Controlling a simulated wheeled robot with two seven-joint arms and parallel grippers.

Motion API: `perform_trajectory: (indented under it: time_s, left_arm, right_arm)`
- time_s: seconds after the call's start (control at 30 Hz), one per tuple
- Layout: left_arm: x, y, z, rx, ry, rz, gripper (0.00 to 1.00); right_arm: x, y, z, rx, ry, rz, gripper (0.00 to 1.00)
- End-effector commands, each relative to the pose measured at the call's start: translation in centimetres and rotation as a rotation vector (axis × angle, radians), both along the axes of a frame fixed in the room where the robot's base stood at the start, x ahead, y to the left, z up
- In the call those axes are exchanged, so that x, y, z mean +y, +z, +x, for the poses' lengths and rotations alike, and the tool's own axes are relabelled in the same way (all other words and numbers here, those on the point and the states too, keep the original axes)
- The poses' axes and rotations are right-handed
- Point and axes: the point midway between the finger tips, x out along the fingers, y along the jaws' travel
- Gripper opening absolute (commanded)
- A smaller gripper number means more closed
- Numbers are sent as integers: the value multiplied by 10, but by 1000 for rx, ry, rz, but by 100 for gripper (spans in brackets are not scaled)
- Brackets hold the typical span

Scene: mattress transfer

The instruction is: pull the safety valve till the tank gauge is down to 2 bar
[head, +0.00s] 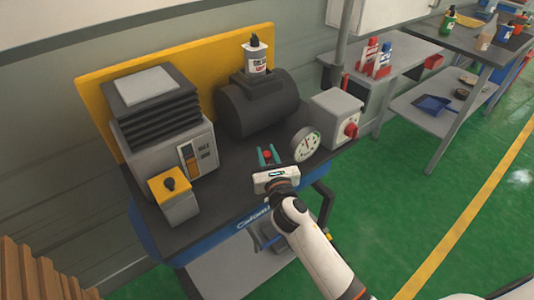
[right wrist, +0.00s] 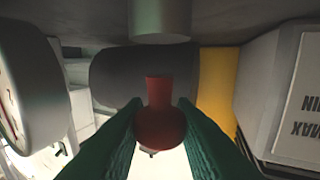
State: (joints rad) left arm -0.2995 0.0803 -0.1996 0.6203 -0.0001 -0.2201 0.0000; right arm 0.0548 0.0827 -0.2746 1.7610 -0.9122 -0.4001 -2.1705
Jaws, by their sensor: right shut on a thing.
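The red safety valve knob (head: 267,155) stands at the front of the dark compressor top. In the right wrist view the red knob (right wrist: 160,125) sits between two green fingers. My right gripper (head: 268,156) is shut on this knob, its arm coming up from the lower right. The round white tank gauge (head: 306,144) is just right of the gripper; its needle is too small to read. In the right wrist view the gauge (right wrist: 22,85) is edge-on at the left. The dark tank (head: 257,104) lies behind the knob. My left gripper is not in view.
A grey box with a red knob (head: 350,130) stands right of the gauge. A ribbed motor unit (head: 160,115) and a yellow-topped box (head: 172,195) stand left. A bottle (head: 256,56) is on the tank. Green floor (head: 440,200) is free at the right.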

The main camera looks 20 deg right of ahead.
Motion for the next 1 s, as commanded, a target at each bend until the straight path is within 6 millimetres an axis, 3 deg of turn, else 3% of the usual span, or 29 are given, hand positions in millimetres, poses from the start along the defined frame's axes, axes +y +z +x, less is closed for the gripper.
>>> perform_trajectory:
  time_s: [0.1,0.13,0.23,0.63,1.0]
  left_arm:
    - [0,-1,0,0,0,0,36]
    - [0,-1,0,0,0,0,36]
    - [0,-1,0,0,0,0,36]
    - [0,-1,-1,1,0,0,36]
    - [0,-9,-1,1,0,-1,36]
  right_arm:
    - [0,1,0,-4,0,1,0]
    - [0,1,0,-4,0,1,27]
    - [0,1,0,-4,0,1,44]
    - [0,0,-8,-2,0,0,44]
    - [3,-2,-82,-1,1,1,44]
